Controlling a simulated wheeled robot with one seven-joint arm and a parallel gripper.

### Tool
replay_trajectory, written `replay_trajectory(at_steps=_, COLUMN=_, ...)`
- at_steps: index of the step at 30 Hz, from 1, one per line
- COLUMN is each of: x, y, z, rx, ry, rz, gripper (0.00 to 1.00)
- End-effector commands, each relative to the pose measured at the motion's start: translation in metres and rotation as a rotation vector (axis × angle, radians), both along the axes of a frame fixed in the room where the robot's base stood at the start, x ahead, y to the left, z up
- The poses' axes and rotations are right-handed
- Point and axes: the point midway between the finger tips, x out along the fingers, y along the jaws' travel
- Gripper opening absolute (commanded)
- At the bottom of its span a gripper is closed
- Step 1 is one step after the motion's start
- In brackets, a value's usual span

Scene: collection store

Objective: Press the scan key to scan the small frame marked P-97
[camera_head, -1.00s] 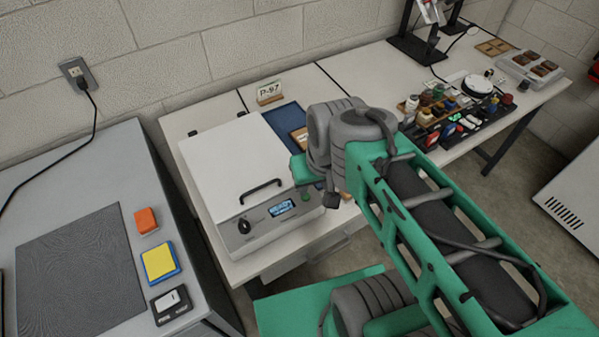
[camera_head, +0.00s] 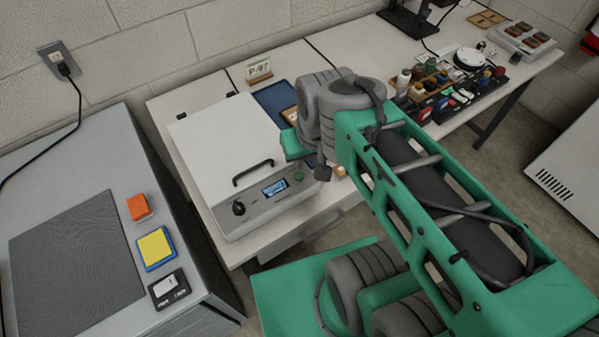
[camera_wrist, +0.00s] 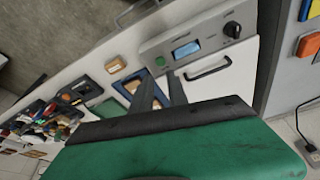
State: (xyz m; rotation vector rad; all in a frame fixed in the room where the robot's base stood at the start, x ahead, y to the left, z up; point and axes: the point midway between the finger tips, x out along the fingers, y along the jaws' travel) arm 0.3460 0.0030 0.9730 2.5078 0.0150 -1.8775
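The scanner is a white box with a lid (camera_head: 225,140), shut, with a black handle. Its front panel has a knob (camera_head: 239,208), a lit screen (camera_head: 275,187) and a green key (camera_head: 299,176); the green key also shows in the wrist view (camera_wrist: 160,61). A card marked P-97 (camera_head: 259,70) stands behind a blue tray (camera_head: 272,97) beside the scanner. A small wooden frame (camera_head: 289,116) lies in the tray, partly hidden by my arm. My gripper (camera_wrist: 160,73) points toward the panel, its two dark fingers apart with nothing seen between them.
At left stands a grey unit with a dark mat (camera_head: 75,262), an orange button (camera_head: 139,207), a yellow button (camera_head: 156,248) and a black-and-white switch (camera_head: 169,288). Bottles and tools (camera_head: 440,95) crowd the bench to the right. A wooden block (camera_wrist: 115,65) lies near the scanner.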

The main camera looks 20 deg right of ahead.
Motion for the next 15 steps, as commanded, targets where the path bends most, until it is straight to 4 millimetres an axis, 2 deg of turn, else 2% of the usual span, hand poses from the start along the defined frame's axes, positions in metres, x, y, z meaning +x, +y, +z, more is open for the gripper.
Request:
replay_trajectory(at_steps=1, x=0.0000, y=0.0000, z=0.0000, rx=0.000, ry=0.000, rz=0.000, gripper=0.15)
replay_trajectory(at_steps=6, x=0.0000, y=0.0000, z=0.0000, rx=0.000, ry=0.000, rz=0.000, gripper=0.01)
replay_trajectory(at_steps=15, x=0.0000, y=0.0000, z=0.0000, rx=0.000, ry=0.000, rz=0.000, gripper=0.00)
